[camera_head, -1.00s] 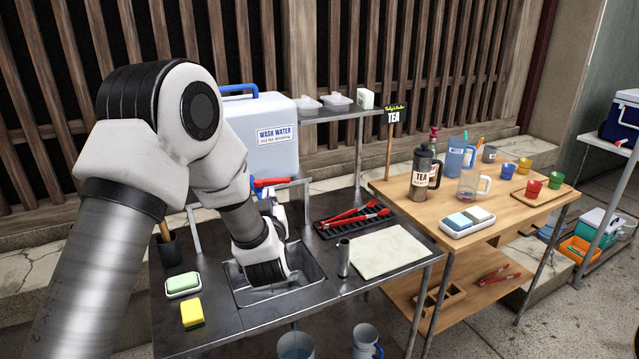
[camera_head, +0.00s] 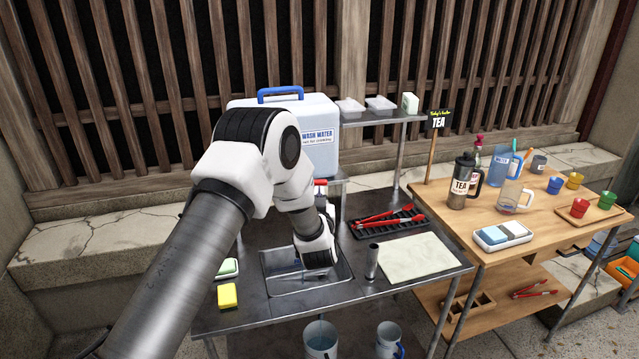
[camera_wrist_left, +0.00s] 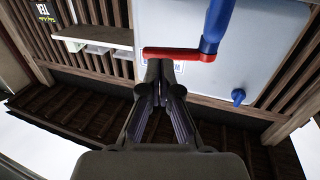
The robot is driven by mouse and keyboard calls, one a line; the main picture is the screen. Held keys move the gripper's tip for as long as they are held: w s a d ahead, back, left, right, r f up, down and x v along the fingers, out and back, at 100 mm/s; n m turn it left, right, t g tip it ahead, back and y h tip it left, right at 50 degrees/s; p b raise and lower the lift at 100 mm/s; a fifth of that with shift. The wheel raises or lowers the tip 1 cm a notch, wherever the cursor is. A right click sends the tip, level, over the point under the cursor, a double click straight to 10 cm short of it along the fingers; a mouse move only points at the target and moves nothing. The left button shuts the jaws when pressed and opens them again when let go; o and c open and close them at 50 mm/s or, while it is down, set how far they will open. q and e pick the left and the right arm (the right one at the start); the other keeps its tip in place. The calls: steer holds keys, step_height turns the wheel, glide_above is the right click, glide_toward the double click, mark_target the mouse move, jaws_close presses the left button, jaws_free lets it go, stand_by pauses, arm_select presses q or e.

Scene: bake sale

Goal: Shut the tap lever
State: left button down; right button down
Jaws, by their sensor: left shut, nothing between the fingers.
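The wash water container (camera_head: 320,150) is a white box with a blue handle on a stand behind the sink (camera_head: 278,288). Its tap shows in the left wrist view as a blue tube (camera_wrist_left: 216,22) with a red lever (camera_wrist_left: 185,54) reaching left from it. My left gripper (camera_wrist_left: 158,72) is shut and empty, its tips right at the lever's left end; I cannot tell if they touch. In the head view my wrist is over the sink and mostly hides the tap; only a bit of red lever (camera_head: 320,183) shows.
A metal cylinder (camera_head: 372,262), a pale cloth (camera_head: 408,257) and a black rack (camera_head: 388,222) with red tongs are right. A wooden table (camera_head: 500,250) with tea things stands further right.

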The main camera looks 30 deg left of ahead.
mark_target(321, 185)
arm_select(q)
steer(key=x, duration=0.2)
steer(key=shift+w+a+p, duration=0.1)
steer(key=shift+a+p, duration=0.2)
steer(key=shift+a, duration=0.05)
steer(key=shift+d, duration=0.2)
steer(key=w+b, duration=0.2)
steer(key=b, duration=0.2)
steer(key=shift+w+a, duration=0.15)
steer(key=shift+a, duration=0.05)
steer(key=shift+a, duration=0.1)
